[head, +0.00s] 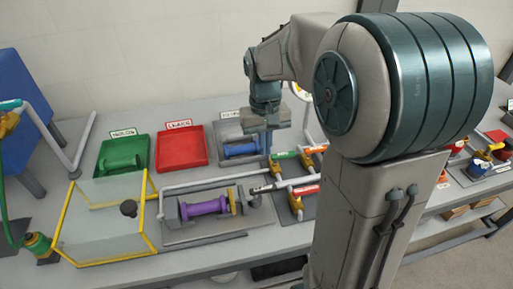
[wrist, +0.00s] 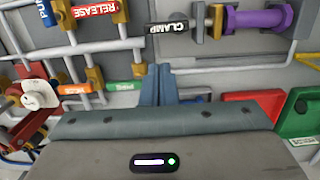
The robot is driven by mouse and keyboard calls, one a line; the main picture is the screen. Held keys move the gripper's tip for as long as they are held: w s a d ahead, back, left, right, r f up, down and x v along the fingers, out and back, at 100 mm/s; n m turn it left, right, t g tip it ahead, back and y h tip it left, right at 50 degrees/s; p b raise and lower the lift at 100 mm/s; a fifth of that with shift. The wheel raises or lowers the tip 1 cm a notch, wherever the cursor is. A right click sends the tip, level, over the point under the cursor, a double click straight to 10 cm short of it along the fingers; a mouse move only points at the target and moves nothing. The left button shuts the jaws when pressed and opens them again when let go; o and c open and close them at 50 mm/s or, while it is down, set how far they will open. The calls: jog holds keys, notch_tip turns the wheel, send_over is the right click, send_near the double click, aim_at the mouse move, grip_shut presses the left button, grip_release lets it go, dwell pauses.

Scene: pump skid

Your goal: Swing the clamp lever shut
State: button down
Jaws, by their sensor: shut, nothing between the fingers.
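The clamp lever has a black handle marked CLAMP (wrist: 168,28) at the top of the wrist view. The handle lies sideways, pointing away from a purple spool-shaped part (wrist: 262,18) that sits in the fixture beside it. In the head view the purple part (head: 205,207) lies on a grey plate, and the lever (head: 264,188) sticks out to its right. My gripper (wrist: 158,72) is shut and empty, its fingertips a little short of the handle in the picture. The head view shows my gripper (head: 267,143) above the bench, behind the lever. I cannot tell the exact gap.
Pipes with labelled valve handles, including RELEASE (wrist: 95,10), stand beside the clamp. A red tray (head: 181,147) and a green tray (head: 122,157) lie at the back. A yellow-edged clear guard (head: 105,232) stands left of the fixture. My arm hides part of the bench.

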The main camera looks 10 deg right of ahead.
aim_at(263, 191)
jog(key=w+f+g+p, duration=0.1)
jog(key=w+f, duration=0.1)
jog(key=w, duration=0.4)
jog(key=shift+w+g, duration=0.2)
jog(key=shift+g, duration=0.2)
jog(key=p+x, duration=0.1)
jog(key=x, duration=0.9)
jog(key=shift+s+f+p, duration=0.1)
jog(key=shift+s+p, duration=0.05)
jog(key=shift+p, duration=0.2)
jog(key=s, duration=0.2)
jog(key=s+p, duration=0.1)
jog(key=shift+r, duration=0.25)
jog(key=shift+s+f, duration=0.1)
jog(key=shift+s, duration=0.3)
